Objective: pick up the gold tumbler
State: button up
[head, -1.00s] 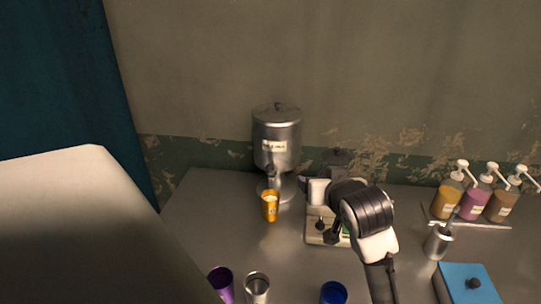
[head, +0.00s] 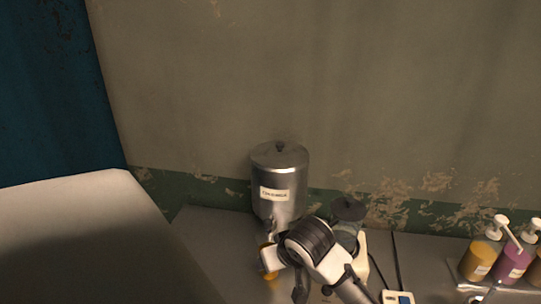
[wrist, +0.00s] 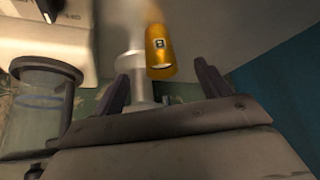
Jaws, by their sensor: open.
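The gold tumbler (head: 268,274) stands on the counter below the steel dispenser in the head view, mostly hidden by my arm. In the wrist view the gold tumbler (wrist: 160,52) shows with a small dark label on its side. My gripper (wrist: 161,70) is open, with one finger on each side of the tumbler in that picture. Gaps show between the fingers and the tumbler, and nothing is held. My wrist covers the fingers in the head view.
The steel dispenser (head: 279,182) stands right behind the tumbler. A dark-lidded blender (head: 348,210) is to its right. A clear jar (wrist: 38,105) shows at left in the wrist view. Pump bottles (head: 479,260) stand at far right. A pale panel (head: 95,235) fills the left.

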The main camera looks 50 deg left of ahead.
jog(key=x, duration=0.6)
jog(key=shift+d, duration=0.1)
jog(key=b+x, duration=0.1)
jog(key=x, duration=0.4)
jog(key=shift+w+a+f, duration=0.25)
jog(key=shift+r, duration=0.1)
jog(key=c, duration=1.3)
jog(key=shift+r, duration=0.1)
